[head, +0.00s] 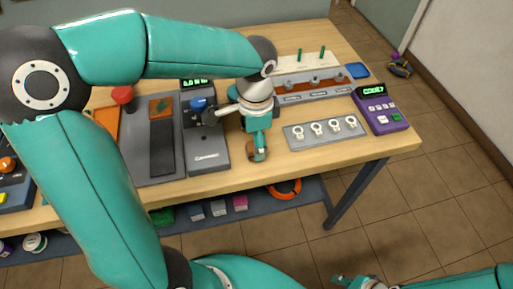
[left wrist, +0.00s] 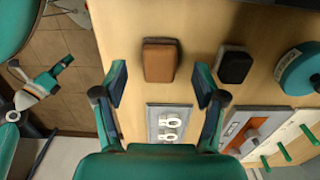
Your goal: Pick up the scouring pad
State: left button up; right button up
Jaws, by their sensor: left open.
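A brown block (left wrist: 160,62) with a darker rim, which looks like the scouring pad, lies on the wooden table. In the left wrist view it lies beyond and between my left fingers. My left gripper (left wrist: 160,90) is open and not touching the block. In the head view my left gripper (head: 257,150) points down over the table, with a bit of brown showing at its fingertips. A black block (left wrist: 234,65) lies to the right of the brown one in the left wrist view. My right gripper (left wrist: 40,70) is empty with its fingers apart, off the table's edge.
A grey panel with white rings (head: 325,130) and a purple meter (head: 380,108) stand right of my left gripper. A grey device with a blue knob (head: 205,140) is close on its left.

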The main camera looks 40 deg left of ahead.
pick_arm(q)
notch_tip(320, 180, down, 2)
jog(key=shift+f, duration=0.15)
jog(key=c, duration=1.1)
notch_tip(320, 180, up, 20)
jog(key=p, duration=0.2)
